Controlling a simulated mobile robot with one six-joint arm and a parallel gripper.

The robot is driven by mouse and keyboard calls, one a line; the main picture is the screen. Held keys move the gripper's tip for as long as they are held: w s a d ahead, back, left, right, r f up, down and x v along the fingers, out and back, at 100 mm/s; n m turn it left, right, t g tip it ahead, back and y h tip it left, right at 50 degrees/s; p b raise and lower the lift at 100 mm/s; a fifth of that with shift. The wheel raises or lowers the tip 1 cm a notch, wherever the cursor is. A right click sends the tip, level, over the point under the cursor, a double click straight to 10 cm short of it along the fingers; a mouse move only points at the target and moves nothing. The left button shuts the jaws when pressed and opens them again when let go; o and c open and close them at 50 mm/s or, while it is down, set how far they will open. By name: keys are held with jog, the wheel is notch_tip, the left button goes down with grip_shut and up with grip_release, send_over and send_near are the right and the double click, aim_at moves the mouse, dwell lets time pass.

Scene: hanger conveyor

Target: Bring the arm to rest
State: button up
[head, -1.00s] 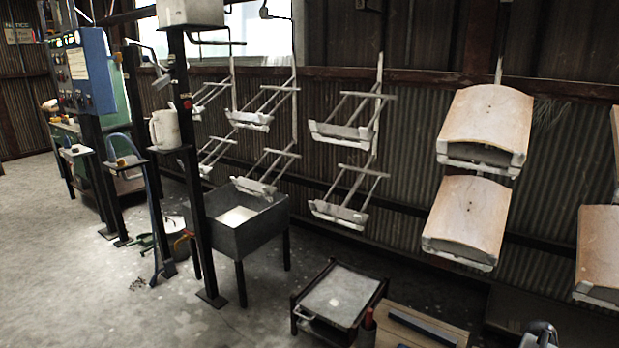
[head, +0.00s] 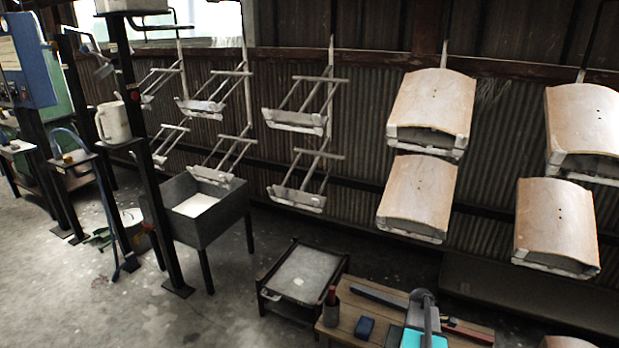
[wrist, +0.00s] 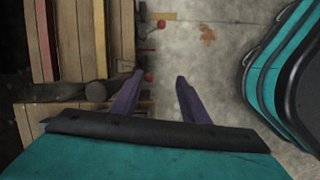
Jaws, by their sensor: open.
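My gripper (wrist: 160,84) shows in the wrist view with its two dark fingers apart and nothing between them. Its fingertips are over bare concrete floor, with the edge of a wooden table (wrist: 62,116) to the left. In the head view, a grey and teal part of what looks like my arm (head: 424,312) shows at the bottom, in front of the wooden bench. The fingers cannot be made out there.
Curved wooden panels (head: 433,98) hang on the conveyor at right; empty hanger frames (head: 300,118) hang farther left. A wooden bench (head: 350,318) with tools, a low cart (head: 304,275) and a grey tank (head: 212,226) stand below. Open floor (head: 60,290) lies at left.

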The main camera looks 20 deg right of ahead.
jog(key=w+a+m+y+p, duration=0.2)
jog(key=a+p, duration=0.5)
jog(key=a, duration=2)
jog(key=s+a+r+m+g+p, duration=0.1)
jog(key=s+a+m+p, duration=0.1)
jog(key=s+a, duration=0.4)
jog(key=s+a+r+m+g+p, duration=0.1)
jog(key=s+a+p, duration=0.4)
jog(key=a, duration=0.9)
jog(key=shift+s+r+m, duration=0.6)
jog(key=shift+s+r, duration=0.05)
jog(key=shift+r, duration=0.05)
